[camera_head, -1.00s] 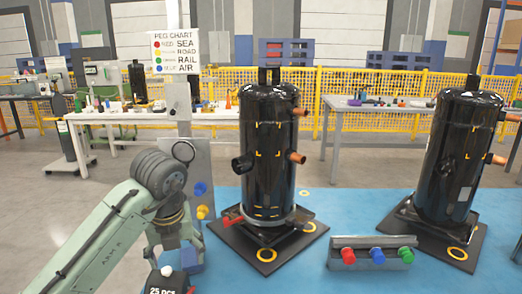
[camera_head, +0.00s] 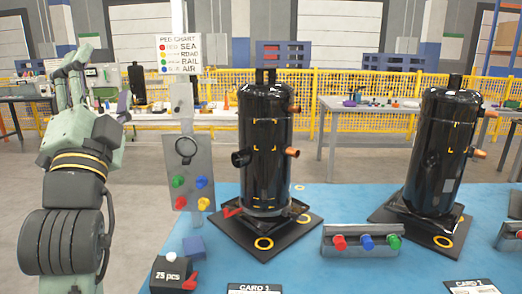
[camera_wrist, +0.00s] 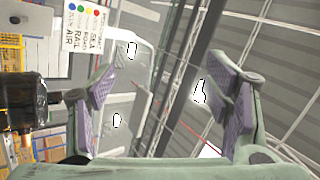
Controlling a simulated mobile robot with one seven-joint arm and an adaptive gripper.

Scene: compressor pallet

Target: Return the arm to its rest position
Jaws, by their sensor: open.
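My arm is raised at the left of the head view, its wrist upright. My gripper (camera_head: 96,82) points up there, clear of the pallet goods. In the wrist view, its two purple-padded fingers (camera_wrist: 166,88) stand wide apart with nothing between them. A black compressor (camera_head: 265,150) stands upright on a dark base plate, to the right of my arm. Part of a black cylinder with a side port (camera_wrist: 25,115) shows at the left of the wrist view.
A second black compressor (camera_head: 443,155) stands on the right of the blue mat (camera_head: 330,200). A peg panel (camera_head: 190,150) stands just right of my arm. A peg rack (camera_head: 360,241), a small black box (camera_head: 170,273) and cards lie in front. Tables and a yellow fence are behind.

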